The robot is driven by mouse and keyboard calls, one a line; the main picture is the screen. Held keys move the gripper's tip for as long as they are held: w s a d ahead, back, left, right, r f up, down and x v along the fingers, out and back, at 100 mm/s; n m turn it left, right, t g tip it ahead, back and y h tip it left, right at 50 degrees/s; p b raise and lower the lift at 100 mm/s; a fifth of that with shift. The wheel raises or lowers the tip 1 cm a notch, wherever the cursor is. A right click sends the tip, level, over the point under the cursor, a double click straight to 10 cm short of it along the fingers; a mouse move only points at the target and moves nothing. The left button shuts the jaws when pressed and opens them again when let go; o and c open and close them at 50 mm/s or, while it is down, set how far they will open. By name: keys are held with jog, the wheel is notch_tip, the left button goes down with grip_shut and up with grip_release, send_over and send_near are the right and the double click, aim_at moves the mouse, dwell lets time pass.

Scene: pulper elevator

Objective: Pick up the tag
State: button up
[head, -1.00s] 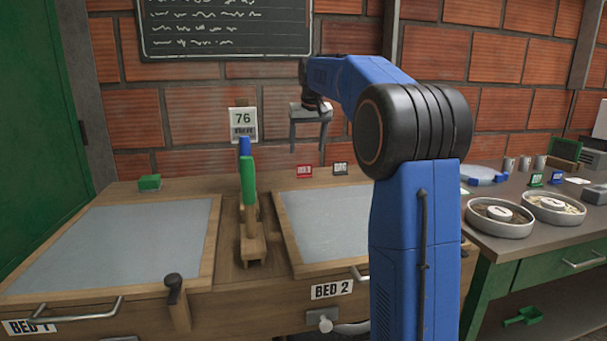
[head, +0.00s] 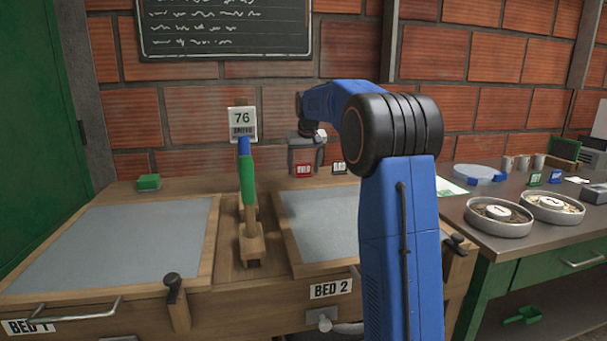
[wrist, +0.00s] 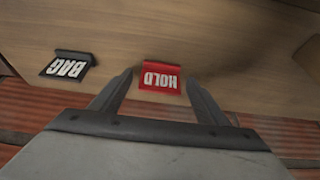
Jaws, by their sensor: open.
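A red tag (wrist: 161,77) marked HOLD lies upside down in the wrist view, between and just beyond my fingertips. It also shows in the head view (head: 303,170) at the back of the bench. A black tag (wrist: 68,65) marked BAG is to its left in the wrist view, and it stands to the right of the red one in the head view (head: 339,168). My gripper (wrist: 160,80) is open and empty, its two fingers to either side of the red tag. In the head view my gripper (head: 304,155) is above the red tag, near the brick wall.
The wooden bench has BED 1 (head: 110,245) at left and BED 2 (head: 320,228) at right. An upright lever with a green grip (head: 248,182) stands between them, beside a 76 display (head: 242,124). A green block (head: 149,182) sits at the back left. Round trays (head: 499,218) are at right.

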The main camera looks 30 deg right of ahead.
jog(key=shift+w+f, duration=0.1)
jog(key=shift+f, duration=0.1)
jog(key=c, duration=1.1)
notch_tip(320, 180, up, 10)
